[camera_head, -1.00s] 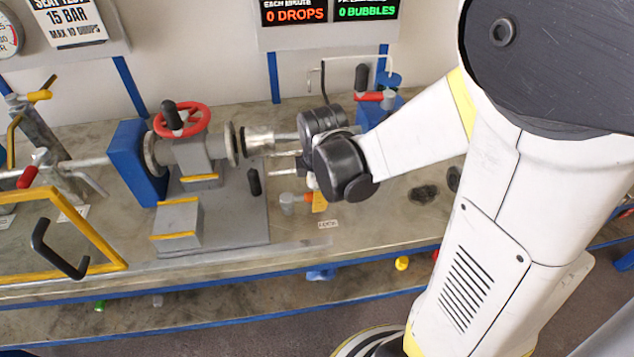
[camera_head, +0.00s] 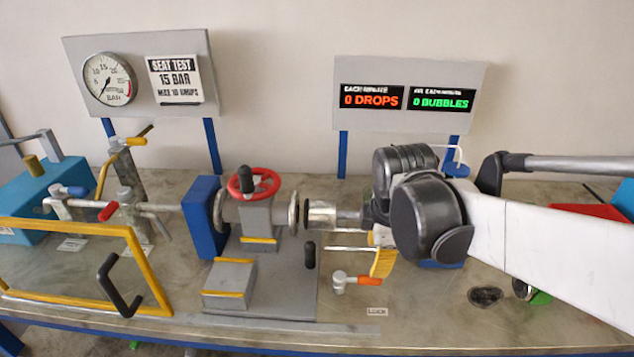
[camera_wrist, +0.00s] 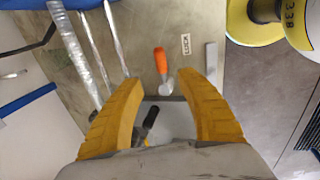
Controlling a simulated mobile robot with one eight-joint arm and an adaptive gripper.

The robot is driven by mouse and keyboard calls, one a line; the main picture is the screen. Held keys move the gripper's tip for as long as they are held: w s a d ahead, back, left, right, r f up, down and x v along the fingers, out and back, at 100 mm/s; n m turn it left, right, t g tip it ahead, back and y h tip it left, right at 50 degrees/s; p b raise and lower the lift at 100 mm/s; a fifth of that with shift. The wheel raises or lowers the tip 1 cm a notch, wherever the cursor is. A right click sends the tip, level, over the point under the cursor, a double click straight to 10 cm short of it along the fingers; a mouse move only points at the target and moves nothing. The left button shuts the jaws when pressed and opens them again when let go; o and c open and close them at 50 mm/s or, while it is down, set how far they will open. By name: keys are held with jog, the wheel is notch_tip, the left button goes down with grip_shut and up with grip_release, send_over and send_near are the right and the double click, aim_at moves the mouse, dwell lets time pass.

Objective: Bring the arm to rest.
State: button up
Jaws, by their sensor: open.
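My gripper (camera_wrist: 160,80) is open in the wrist view, with two yellow fingers apart and nothing held between them. In the head view one yellow finger (camera_head: 383,262) shows below my arm's black wrist joint, over the bench. My white arm reaches in from the right, with its wrist at the right of the flanged vessel (camera_head: 257,215) with a red handwheel (camera_head: 253,183). An orange-handled valve (camera_wrist: 160,62) lies beyond the fingertips in the wrist view; it also shows on the bench in the head view (camera_head: 352,281).
A yellow-framed guard (camera_head: 150,268) with a black handle stands at the front left. A blue block (camera_head: 203,217) and a grey step block (camera_head: 230,280) flank the vessel. Two sign boards (camera_head: 140,75) (camera_head: 410,95) stand behind. The bench front right of the valve is mostly clear.

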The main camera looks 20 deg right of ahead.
jog(key=s+a+r+m+t, duration=0.2)
jog(key=s+a+m+t, duration=0.2)
jog(key=m, duration=1)
jog(key=s+a, duration=0.1)
jog(key=s, duration=0.2)
jog(key=shift+a+r+m+y, duration=0.2)
jog(key=shift+r+m+y, duration=0.1)
jog(key=shift+y, duration=0.1)
